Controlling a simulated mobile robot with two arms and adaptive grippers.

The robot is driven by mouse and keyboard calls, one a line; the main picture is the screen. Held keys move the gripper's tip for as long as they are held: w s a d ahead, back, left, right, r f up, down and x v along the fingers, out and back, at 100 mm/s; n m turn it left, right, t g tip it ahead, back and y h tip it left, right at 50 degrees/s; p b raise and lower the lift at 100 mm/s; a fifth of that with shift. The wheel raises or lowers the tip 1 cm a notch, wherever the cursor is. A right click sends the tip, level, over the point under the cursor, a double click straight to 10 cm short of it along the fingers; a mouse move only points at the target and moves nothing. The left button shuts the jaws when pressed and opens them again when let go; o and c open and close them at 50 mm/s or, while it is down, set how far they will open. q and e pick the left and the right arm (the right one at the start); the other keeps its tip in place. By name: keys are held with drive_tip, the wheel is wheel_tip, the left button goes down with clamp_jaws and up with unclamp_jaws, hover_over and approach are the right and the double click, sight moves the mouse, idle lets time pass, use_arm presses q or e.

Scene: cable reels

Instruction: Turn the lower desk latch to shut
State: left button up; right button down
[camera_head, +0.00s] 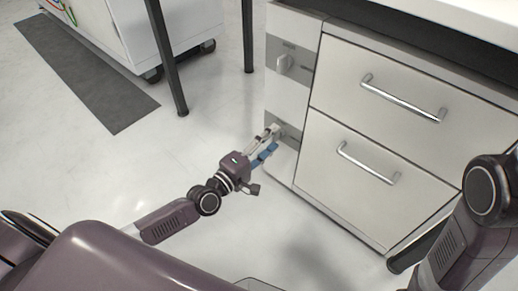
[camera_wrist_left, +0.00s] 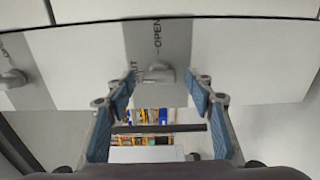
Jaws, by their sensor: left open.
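The lower desk latch (camera_head: 277,129) is a small light-coloured knob on a grey plate, low on the desk's narrow side panel. It also shows in the left wrist view (camera_wrist_left: 159,73), with the word OPEN and part of another word, ending in UT, printed by it. My left gripper (camera_head: 272,140) is at this latch, its blue-padded fingers apart. In the left wrist view the knob lies between the fingertips (camera_wrist_left: 163,80); I cannot tell whether they touch it. Which way the knob points is unclear. My right gripper is out of view.
An upper latch (camera_head: 285,63) of the same kind sits higher on the panel, and it shows at the left in the left wrist view (camera_wrist_left: 12,79). Two drawers with bar handles (camera_head: 403,98) are to the right. A white wheeled cabinet (camera_head: 160,30) stands behind. Floor left of the desk is clear.

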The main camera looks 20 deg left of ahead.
use_arm(q)
drive_tip(key=v, duration=1.1)
drive_tip(key=shift+s, duration=0.15)
